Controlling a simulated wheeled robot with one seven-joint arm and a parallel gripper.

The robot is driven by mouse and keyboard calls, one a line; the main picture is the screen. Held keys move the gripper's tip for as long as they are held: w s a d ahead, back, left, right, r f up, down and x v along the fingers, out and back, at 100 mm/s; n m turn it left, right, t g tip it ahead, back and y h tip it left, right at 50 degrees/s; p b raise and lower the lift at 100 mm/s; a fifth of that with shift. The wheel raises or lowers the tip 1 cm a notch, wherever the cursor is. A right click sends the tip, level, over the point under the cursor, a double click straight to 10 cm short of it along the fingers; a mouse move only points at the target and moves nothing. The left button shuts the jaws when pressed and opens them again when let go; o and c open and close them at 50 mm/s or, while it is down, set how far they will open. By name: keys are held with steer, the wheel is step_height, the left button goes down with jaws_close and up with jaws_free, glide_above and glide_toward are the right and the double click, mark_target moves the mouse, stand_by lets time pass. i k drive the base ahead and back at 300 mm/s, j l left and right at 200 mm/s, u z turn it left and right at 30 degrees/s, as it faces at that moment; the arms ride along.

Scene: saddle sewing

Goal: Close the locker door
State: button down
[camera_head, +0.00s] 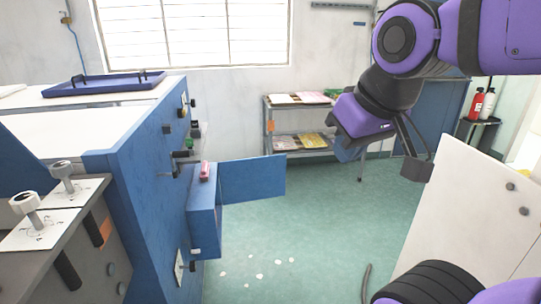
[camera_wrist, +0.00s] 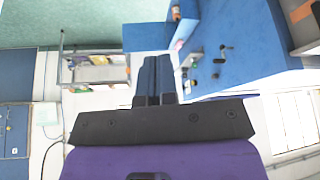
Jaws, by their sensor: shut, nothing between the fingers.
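The locker is a small blue box (camera_head: 204,225) on the side of a large blue machine. Its blue door (camera_head: 252,180) stands wide open, swung out to the right over the floor. In the wrist view the door (camera_wrist: 148,37) appears beyond my fingertips, beside the locker box (camera_wrist: 186,28). My gripper (camera_head: 345,150) is in the air to the right of the door's free edge, apart from it in the head view. In the wrist view my gripper (camera_wrist: 158,62) has its two dark fingers together and empty. The locker's inside is mostly hidden.
A red object (camera_head: 204,172) lies on the locker top. Knobs and handles (camera_head: 180,155) stick out of the machine side (camera_head: 140,200). A shelf cart (camera_head: 300,122) stands by the back wall. A white panel (camera_head: 470,225) is at the right. Green floor (camera_head: 320,230) between is open, with pale scraps.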

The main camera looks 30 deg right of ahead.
mark_target(258, 178)
steer(key=i+l, duration=0.35)
steer(key=i, duration=0.3)
steer(key=i+l+u, duration=0.1)
steer(key=i+l, duration=0.25)
steer(key=i, duration=0.25)
steer(key=i+l+u, duration=0.1)
steer(key=i+l, duration=0.25)
steer(key=i, duration=0.3)
steer(key=i+l, duration=0.45)
steer(key=i, duration=0.15)
